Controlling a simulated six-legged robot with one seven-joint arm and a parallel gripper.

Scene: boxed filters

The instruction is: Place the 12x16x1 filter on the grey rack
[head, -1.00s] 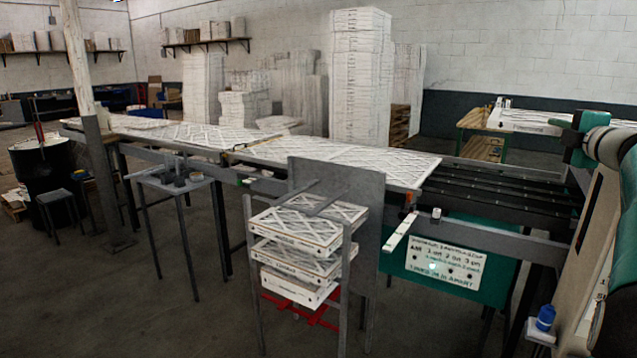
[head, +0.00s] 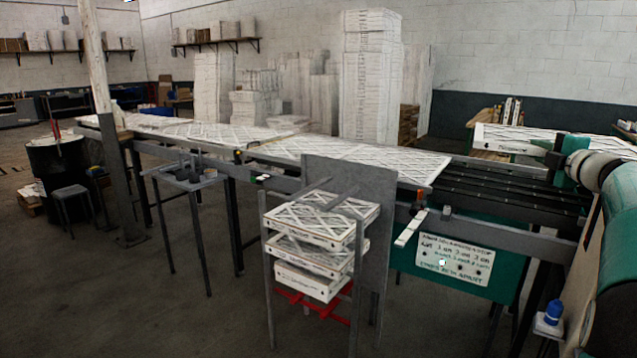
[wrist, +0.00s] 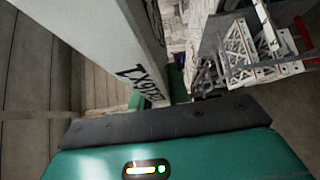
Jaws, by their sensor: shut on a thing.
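My gripper (head: 562,152) is at the right in the head view, shut on the near edge of a white-framed filter (head: 500,143). The filter is held up in the air, roughly flat, with its lattice face up. In the wrist view the filter (wrist: 85,35) fills the upper left, its edge print reading upside down like 12X16X1. The grey rack (head: 359,265) stands at centre front in the head view, to the left of my gripper and apart from the held filter. Several boxed filters (head: 305,258) sit stacked in it. The rack also shows at the upper right of the wrist view (wrist: 212,42).
A long table (head: 440,172) covered with filters runs behind the rack, with dark rollers (head: 500,183) at its right end. Floor at front left is clear.

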